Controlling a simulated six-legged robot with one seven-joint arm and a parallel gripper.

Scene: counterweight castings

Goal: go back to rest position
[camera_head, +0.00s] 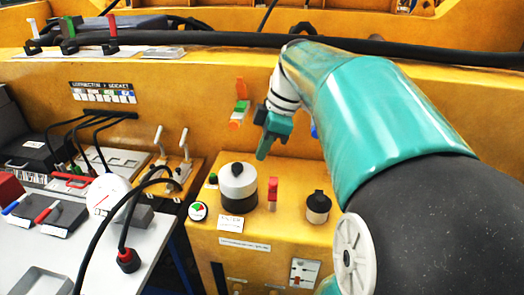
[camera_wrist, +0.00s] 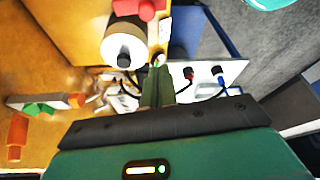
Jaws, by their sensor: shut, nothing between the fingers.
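My gripper (camera_head: 264,152) hangs in front of the yellow wall, above the yellow cabinet top (camera_head: 293,224). Its green fingers are together and nothing shows between them. In the wrist view the closed fingers (camera_wrist: 158,72) point away from the camera, with the cabinet and table beyond them. My teal and black arm reaches in from the right and covers much of the right side of the head view. No rest position is marked in either view.
On the cabinet stand a white-and-black round knob (camera_head: 238,186), a red lever (camera_head: 272,192) and a small dark-topped jar (camera_head: 318,206). A white table (camera_head: 150,232) with a dial (camera_head: 107,193) and cables is at left. A thick black hose (camera_head: 190,41) crosses the wall top.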

